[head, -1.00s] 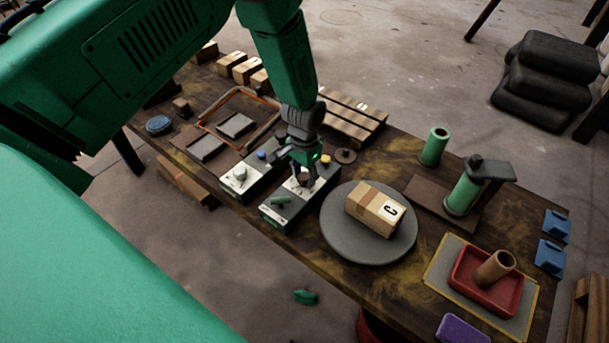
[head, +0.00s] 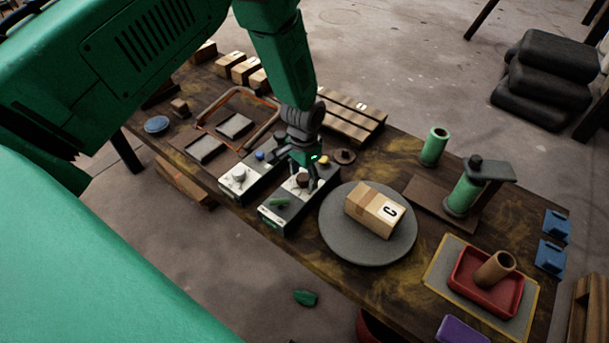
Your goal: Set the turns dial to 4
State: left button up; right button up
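Two dark control boxes with pale top plates stand side by side near the table's front edge. The right box (head: 272,217) carries a dark brown round dial (head: 302,180) and a green handle (head: 279,202). The left box (head: 228,187) carries a white knob (head: 238,175). The labels and numbers are too small to read. My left gripper (head: 304,179) points down at the brown dial, with its fingers apart on either side of it. Whether they touch the dial is unclear. My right gripper is not in view.
A round grey turntable (head: 348,245) bearing a cardboard box (head: 376,210) stands close on the right. A red tray (head: 483,296) sits at far right.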

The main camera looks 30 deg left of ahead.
aim_at(304, 176)
pick_arm(q)
jog(key=shift+r, duration=0.1)
jog(key=shift+r, duration=0.25)
notch_tip(304, 176, up, 11)
dwell(0.5)
